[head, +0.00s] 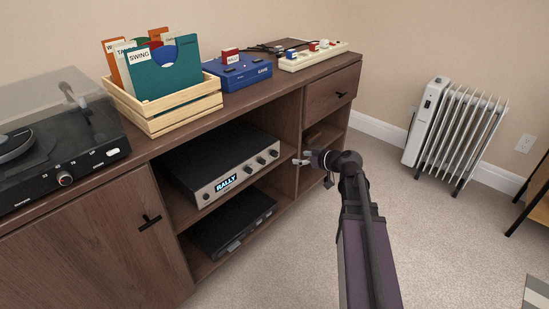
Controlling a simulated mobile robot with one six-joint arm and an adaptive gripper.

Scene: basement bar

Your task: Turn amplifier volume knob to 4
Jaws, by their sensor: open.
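The amplifier (229,180) is a silver-fronted black box on the upper open shelf of the wooden cabinet. Its lit display (226,183) reads "RALLY". A knob (206,197) sits at the left of its front, and a row of small knobs (262,161) is at the right. Which one is the volume knob and where it points are too small to tell. My gripper (299,159) is open and empty, in front of the cabinet, just right of the amplifier's right end. It looks apart from the knobs.
A second black unit (231,221) lies on the shelf below. The cabinet top (190,123) bears a turntable (62,150), a record crate (165,118), a blue box (237,72) and a power strip (313,56). A white radiator (455,125) stands right; carpet (450,230) is mostly clear.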

